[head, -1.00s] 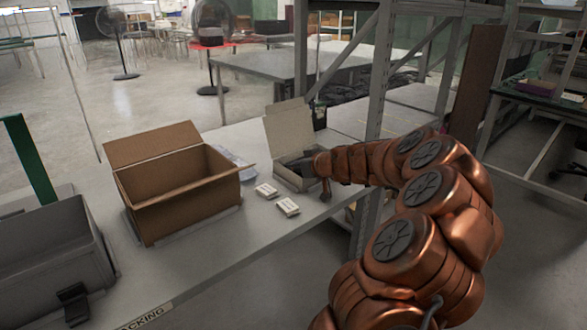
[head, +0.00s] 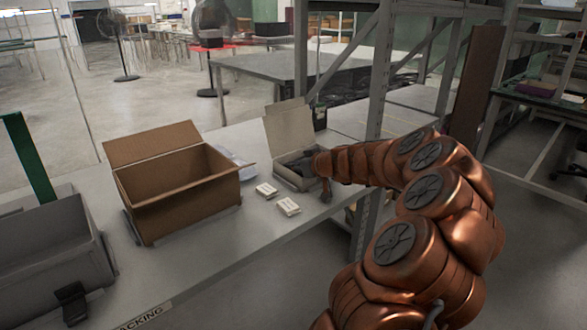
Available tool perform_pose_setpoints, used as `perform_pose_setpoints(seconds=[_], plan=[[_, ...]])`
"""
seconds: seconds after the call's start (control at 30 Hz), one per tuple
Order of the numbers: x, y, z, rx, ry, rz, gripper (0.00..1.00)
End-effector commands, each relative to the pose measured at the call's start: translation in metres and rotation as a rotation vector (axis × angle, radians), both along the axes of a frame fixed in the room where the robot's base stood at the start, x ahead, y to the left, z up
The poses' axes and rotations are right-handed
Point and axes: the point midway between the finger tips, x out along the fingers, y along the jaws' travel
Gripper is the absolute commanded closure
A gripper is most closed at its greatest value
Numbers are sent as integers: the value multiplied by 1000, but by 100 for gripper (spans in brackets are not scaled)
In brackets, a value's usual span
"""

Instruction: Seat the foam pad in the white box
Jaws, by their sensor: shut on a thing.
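The white box (head: 287,126) stands on the table with its lid up at the back and its mouth open. My gripper (head: 303,166) is at the box's mouth, low and partly inside its walls. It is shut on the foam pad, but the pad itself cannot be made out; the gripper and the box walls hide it. I cannot tell whether the pad touches the box floor.
An open cardboard box (head: 185,195) stands left of the white box. Two small white packs (head: 288,206) (head: 266,190) lie in front of the white box. A grey bin (head: 50,250) sits at the left. A metal rack post (head: 376,80) rises behind my arm.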

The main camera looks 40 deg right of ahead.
Motion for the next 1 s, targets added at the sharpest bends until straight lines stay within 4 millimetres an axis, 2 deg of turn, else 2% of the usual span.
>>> perform_pose_setpoints(seconds=[0.03,0.93,0.97,1.0], plan=[[0,1,-9,6,7,3,100],[-1,5,-31,29,24,8,100],[-1,5,-32,30,25,8,83],[-1,5,-33,31,25,8,79]])
